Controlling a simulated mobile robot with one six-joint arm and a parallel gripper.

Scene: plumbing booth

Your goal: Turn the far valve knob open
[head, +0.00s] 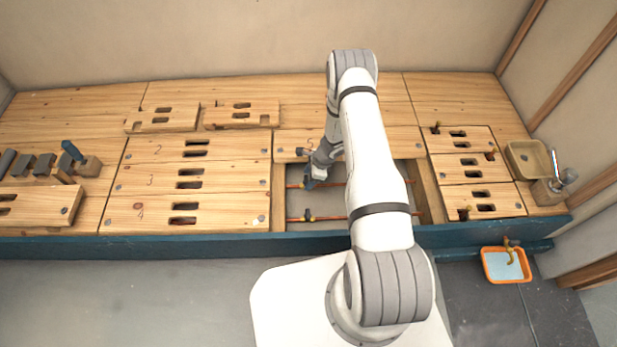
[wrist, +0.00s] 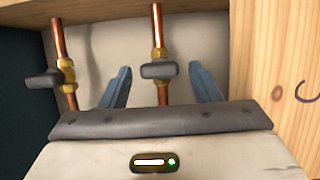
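The far valve knob (wrist: 158,69) is a dark grey bar handle on a brass fitting on a copper pipe. In the wrist view it lies crosswise to its pipe. My gripper (wrist: 160,72) is open, with one blue finger on each side of this knob and a visible gap to both. In the head view my gripper (head: 309,183) reaches into the bench opening at the far pipe (head: 294,186) and hides the far knob. The near valve knob (wrist: 42,79) is also dark and crosswise; it shows in the head view (head: 308,216) on the near pipe.
Wooden edges (head: 278,197) frame the opening. A board marked 5 (head: 292,145) lies beyond it. Slotted wooden panels (head: 190,180) cover the bench on both sides. An orange tray (head: 505,264) sits low at the right, and a tan basin (head: 528,158) stands at the right end.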

